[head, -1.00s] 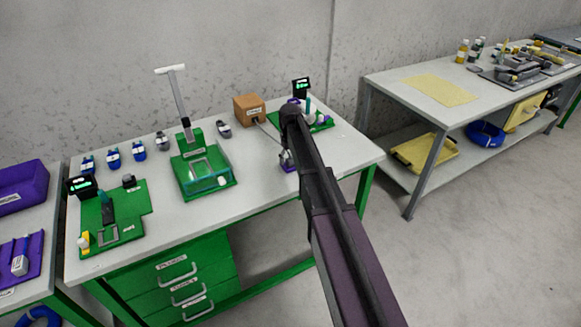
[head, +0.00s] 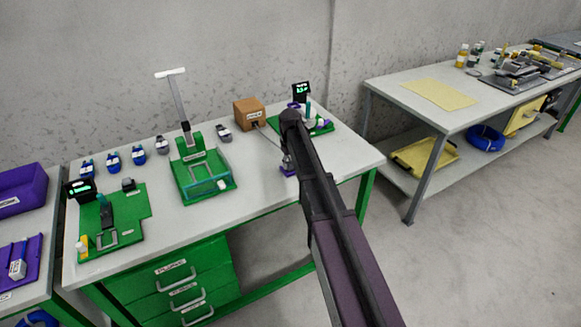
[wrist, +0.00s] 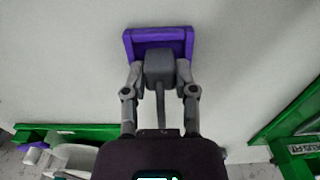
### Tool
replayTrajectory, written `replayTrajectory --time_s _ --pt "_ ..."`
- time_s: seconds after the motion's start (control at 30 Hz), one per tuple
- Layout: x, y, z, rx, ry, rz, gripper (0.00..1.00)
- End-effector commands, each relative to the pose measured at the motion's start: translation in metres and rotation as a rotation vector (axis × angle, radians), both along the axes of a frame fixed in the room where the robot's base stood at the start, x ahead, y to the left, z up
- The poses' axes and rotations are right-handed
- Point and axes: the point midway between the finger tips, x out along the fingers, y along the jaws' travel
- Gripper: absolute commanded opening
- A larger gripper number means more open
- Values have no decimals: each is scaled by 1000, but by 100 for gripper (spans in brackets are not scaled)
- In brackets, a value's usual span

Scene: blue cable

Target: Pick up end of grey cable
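The grey cable end (wrist: 160,69) is a blocky grey plug, centred in the wrist view, with its cable running down from it. It sits at a purple holder (wrist: 158,36) on the table; the holder also shows in the head view (head: 288,171). My gripper (wrist: 160,75) has one finger on each side of the plug, and both fingertips appear to touch it. In the head view my arm hides most of the gripper and plug. Part of the grey cable shows between the brown box (head: 249,112) and my gripper.
The light table (head: 240,190) carries a green press stand (head: 203,178), a green fixture at the left (head: 112,222) and another at the back right (head: 318,126). Several blue and grey plugs line the back. The table front around the holder is clear.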

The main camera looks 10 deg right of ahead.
Motion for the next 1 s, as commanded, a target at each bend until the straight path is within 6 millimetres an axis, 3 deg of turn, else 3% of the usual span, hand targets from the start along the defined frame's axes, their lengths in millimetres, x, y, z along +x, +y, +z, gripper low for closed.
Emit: replayTrajectory --time_s 0.57,1.0 --pt "0 0 4 0 0 0 7" --pt "0 -1 34 0 0 -1 7"
